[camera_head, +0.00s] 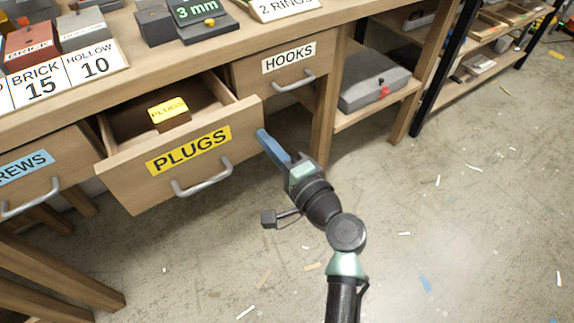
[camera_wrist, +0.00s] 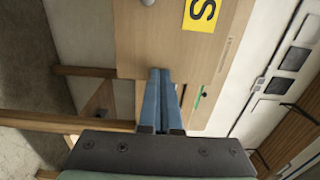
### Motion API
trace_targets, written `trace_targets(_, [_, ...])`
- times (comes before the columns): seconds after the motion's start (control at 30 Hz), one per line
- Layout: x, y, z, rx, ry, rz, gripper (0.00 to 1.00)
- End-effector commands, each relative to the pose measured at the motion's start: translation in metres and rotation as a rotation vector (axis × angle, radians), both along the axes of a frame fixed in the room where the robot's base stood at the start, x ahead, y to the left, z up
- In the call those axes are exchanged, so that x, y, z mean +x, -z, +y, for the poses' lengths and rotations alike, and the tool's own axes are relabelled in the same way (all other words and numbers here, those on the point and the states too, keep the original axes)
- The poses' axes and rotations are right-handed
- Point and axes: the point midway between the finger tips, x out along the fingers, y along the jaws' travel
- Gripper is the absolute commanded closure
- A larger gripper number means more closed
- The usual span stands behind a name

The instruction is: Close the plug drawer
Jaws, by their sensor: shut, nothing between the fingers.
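The plug drawer (camera_head: 183,153) stands pulled out from the workbench, with a yellow "PLUGS" label and a grey bar handle (camera_head: 203,178) on its front. Inside it lies a brown box with a yellow top (camera_head: 169,112). My gripper (camera_head: 262,134) is shut and empty, its blue fingers just by the right end of the drawer front. In the wrist view the shut fingers (camera_wrist: 160,72) reach over the edge of the drawer front (camera_wrist: 165,35), which shows part of the yellow label. I cannot tell whether they touch it.
The hooks drawer (camera_head: 272,72) is at the right and the screws drawer (camera_head: 42,178) at the left. A grey case (camera_head: 374,82) lies on a shelf to the right. The concrete floor (camera_head: 450,220) in front is open, with small scraps scattered on it.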

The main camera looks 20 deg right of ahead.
Motion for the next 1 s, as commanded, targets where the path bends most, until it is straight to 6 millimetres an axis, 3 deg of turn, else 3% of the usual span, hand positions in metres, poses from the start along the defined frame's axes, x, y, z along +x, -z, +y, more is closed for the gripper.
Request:
trace_targets(0.03, [0.016, 0.002, 0.005, 0.000, -0.004, -0.003, 1.00])
trace_targets(0.2, [0.059, 0.003, 0.017, 0.000, -0.003, -0.003, 1.00])
trace_targets(0.5, [0.117, 0.003, 0.032, -0.001, -0.001, -0.001, 1.00])
trace_targets(0.7, [0.136, 0.002, 0.037, 0.000, 0.000, 0.000, 1.00])
trace_targets(1.0, [0.144, -0.002, 0.039, 0.000, 0.001, -0.002, 1.00])
